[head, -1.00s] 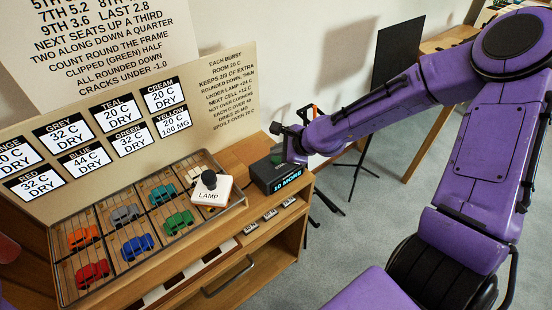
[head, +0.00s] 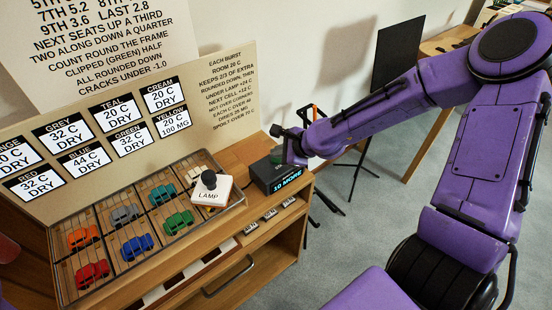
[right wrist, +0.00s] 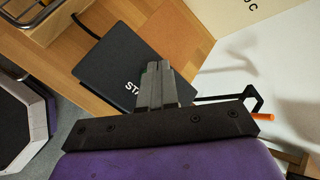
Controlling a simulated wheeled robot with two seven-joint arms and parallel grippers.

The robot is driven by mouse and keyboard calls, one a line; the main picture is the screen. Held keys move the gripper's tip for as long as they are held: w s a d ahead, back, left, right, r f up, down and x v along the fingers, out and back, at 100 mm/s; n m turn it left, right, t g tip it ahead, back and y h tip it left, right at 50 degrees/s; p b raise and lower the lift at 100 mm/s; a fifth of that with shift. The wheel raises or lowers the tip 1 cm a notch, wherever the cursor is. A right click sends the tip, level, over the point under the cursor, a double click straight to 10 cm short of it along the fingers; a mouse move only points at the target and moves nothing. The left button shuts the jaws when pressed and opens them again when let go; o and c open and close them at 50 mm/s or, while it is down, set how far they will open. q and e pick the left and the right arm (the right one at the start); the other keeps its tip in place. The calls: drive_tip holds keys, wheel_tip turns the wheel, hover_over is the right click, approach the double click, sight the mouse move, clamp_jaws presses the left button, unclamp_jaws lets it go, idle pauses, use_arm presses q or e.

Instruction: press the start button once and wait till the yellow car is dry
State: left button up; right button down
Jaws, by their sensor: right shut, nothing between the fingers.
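A dark box (head: 283,183) with lit text "10 MORE" stands at the right end of the bench. Its green start button (head: 276,159) is mostly hidden by my right gripper (head: 284,157). In the right wrist view the shut, empty fingers (right wrist: 157,86) are over the box top (right wrist: 118,62), covering part of its lettering; a sliver of green shows beside them. I cannot tell whether they touch the button. The yellow car is not visible; a white block marked LAMP (head: 210,190) covers the rack's right front cell. The yellow card (head: 171,123) reads "20 C 100 MG". My left gripper is out of view.
The wire rack (head: 160,245) holds red, orange, blue, grey and green cars, and a cream one partly behind the lamp. A board of cards (head: 100,150) stands behind. A black stand (head: 357,165) is right of the bench, with open floor in front.

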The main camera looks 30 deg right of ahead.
sight(278, 161)
drive_tip(key=shift+f, duration=0.4)
idle(0.4)
drive_tip(key=shift+r+p, duration=0.85)
wheel_tip(278, 161, up, 5)
drive_tip(key=p, duration=0.5)
drive_tip(key=shift+r+p, duration=0.1)
drive_tip(key=shift+p, duration=0.25)
